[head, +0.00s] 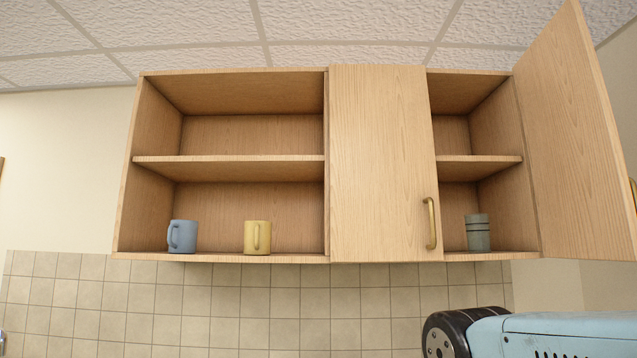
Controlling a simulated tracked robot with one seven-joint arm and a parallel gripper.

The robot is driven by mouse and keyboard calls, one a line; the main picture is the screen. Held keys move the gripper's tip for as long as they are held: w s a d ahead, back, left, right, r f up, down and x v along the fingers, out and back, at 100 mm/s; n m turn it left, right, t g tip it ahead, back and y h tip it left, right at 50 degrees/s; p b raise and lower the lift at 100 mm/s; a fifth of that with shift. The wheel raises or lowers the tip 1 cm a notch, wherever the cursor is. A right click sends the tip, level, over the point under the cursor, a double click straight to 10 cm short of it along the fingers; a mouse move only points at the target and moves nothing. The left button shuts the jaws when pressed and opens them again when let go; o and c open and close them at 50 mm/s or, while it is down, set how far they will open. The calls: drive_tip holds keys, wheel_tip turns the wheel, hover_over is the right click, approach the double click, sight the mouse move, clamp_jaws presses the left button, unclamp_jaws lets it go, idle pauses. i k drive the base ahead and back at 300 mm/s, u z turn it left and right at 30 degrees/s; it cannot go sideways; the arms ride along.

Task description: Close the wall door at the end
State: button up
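The wall door at the right end (570,130) is a light wood panel on the wall cabinet (228,258). It stands wide open, hinged at the cabinet's right side and swung out toward me. A bit of its brass handle (633,190) shows at the right picture edge. A light blue arm link of mine with a black round joint is at the lower right, below the cabinet and apart from the door. My gripper is not in view.
The middle door (380,160) is shut, with a brass handle (430,222). The left bay is open and holds a blue mug (183,236) and a yellow mug (257,237). A grey-green cup (478,232) stands inside the right bay. Beige tiles (220,305) cover the wall below.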

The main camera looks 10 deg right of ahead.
sight(587, 198)
drive_tip(key=u, duration=1.25)
drive_tip(key=i, duration=0.1)
drive_tip(key=z, duration=2.8)
drive_tip(key=k, duration=1.2)
drive_tip(key=z, duration=0.65)
drive_tip(key=i, duration=1)
drive_tip(key=u, duration=0.05)
